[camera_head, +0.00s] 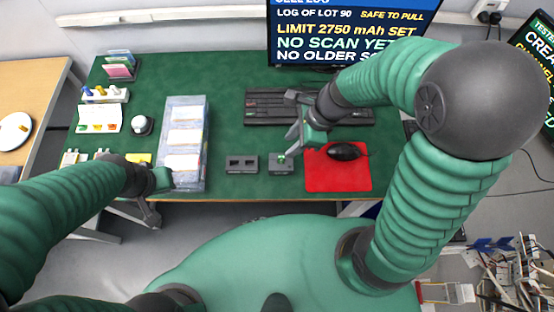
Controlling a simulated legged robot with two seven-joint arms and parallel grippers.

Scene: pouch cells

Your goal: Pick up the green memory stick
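A small green piece that looks like the green memory stick (281,157) shows at the small grey block (281,168) near the table's front edge. My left gripper (152,205) hangs by the table's front edge, left of the clear tray (205,150).
A grey block with two slots (242,163) stands left of the small block. A black mouse (343,151) lies on a red mat (325,181) to the right. A keyboard (262,104) and a monitor (350,30) are behind.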

